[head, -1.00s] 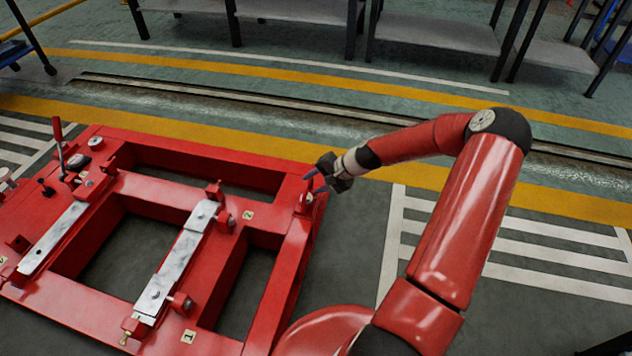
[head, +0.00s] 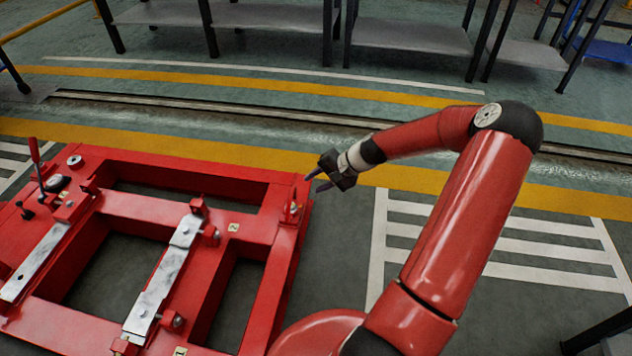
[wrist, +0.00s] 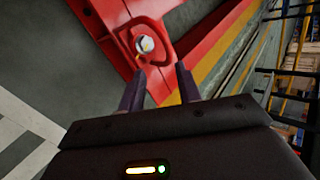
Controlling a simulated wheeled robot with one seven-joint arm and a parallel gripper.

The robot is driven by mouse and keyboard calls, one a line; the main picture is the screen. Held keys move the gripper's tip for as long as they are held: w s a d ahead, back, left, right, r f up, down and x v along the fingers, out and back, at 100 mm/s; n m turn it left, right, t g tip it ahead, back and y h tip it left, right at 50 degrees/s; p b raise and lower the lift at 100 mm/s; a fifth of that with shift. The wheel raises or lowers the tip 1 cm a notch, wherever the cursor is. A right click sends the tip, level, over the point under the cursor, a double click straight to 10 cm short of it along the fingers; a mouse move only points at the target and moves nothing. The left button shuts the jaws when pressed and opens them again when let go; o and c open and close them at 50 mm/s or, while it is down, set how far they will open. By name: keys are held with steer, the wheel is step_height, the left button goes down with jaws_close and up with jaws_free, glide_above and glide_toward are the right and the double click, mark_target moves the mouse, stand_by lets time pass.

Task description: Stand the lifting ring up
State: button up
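The lifting ring (wrist: 166,62) appears in the wrist view as a red loop beside a round silver bolt head (wrist: 145,45) on the red base frame. It looks laid over rather than upright, though its exact tilt is hard to tell. In the head view a small red fitting with a bolt, likely the ring (head: 293,209), sits at the frame's right corner. My gripper (head: 318,181) is just above and to the right of it. In the wrist view my gripper (wrist: 158,88) has its two dark fingers apart, with nothing clearly held between them. The ring lies just beyond the fingertips.
The red base frame (head: 240,178) carries pale metal plates (head: 160,280), clamps and a lever (head: 36,160) on the left. Floor with white stripes (head: 490,240) is free to the right. Grey shelves (head: 410,36) stand at the back.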

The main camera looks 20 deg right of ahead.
steer(key=shift+s+f, duration=0.1)
steer(key=shift+s, duration=0.05)
steer(key=shift+c, duration=1.2)
steer(key=s+m+y, duration=0.1)
steer(key=s+m, duration=0.1)
steer(key=s+f+m, duration=0.1)
steer(key=m, duration=0.1)
steer(key=s+f+m+y, duration=0.1)
steer(key=s+m, duration=0.1)
steer(key=shift+s+a+g+y+p, duration=0.15)
steer(key=shift+s+g+y+p, duration=0.15)
steer(key=shift+s+p, duration=0.05)
jaws_close()
steer(key=s+d+r+m+t, duration=0.25)
steer(key=d+m+t, duration=0.3)
steer(key=m, duration=0.55)
steer(key=b+x, duration=0.1)
steer(key=x, duration=1.3)
steer(key=shift+r+y, duration=0.2)
steer(key=shift+y, duration=0.1)
steer(key=shift+g, duration=0.25)
